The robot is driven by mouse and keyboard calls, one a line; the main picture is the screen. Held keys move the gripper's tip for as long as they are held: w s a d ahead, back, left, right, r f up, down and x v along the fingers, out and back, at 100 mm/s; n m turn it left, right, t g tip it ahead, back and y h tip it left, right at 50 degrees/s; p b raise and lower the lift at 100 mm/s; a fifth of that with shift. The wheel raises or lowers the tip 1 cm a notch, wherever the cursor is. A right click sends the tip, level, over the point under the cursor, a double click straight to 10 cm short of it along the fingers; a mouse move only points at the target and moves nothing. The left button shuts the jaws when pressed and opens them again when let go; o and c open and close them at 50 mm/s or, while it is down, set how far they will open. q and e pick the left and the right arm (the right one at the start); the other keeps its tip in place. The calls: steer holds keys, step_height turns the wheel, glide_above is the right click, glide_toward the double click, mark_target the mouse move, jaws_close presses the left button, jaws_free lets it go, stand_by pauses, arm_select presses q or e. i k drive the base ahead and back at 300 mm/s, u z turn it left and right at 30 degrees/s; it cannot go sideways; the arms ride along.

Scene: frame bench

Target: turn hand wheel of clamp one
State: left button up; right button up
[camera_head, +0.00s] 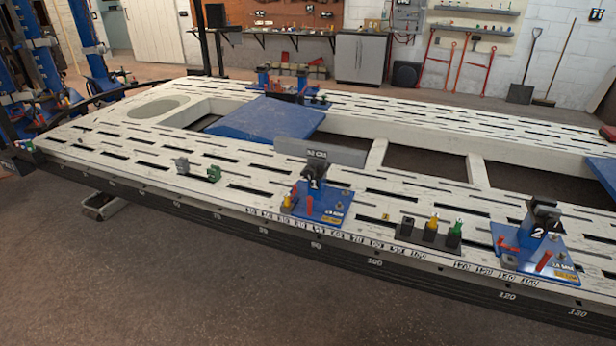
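Clamp one (314,185) is a blue post marked "1" with a dark jaw on top. It stands upright on a blue base plate (335,204) near the front edge of the slotted bench. Small red parts (309,206) stand at its left front; I cannot tell which part is the hand wheel at this size. Clamp two (537,236), a similar blue clamp marked "2", stands farther right on its own blue plate. Neither of my grippers shows in the head view, so nothing is seen touching clamp one.
The pale slotted bench (130,145) fills the middle, with a numbered front edge. A dark holder (428,236) with yellow and green tools sits between the clamps. A blue ramp (265,120) lies behind. The floor in front is clear.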

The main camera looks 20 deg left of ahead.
mark_target(309, 175)
steer(key=z, duration=0.1)
steer(key=i, duration=1.75)
steer(key=u, duration=0.4)
steer(key=i, duration=1)
steer(key=u, duration=0.3)
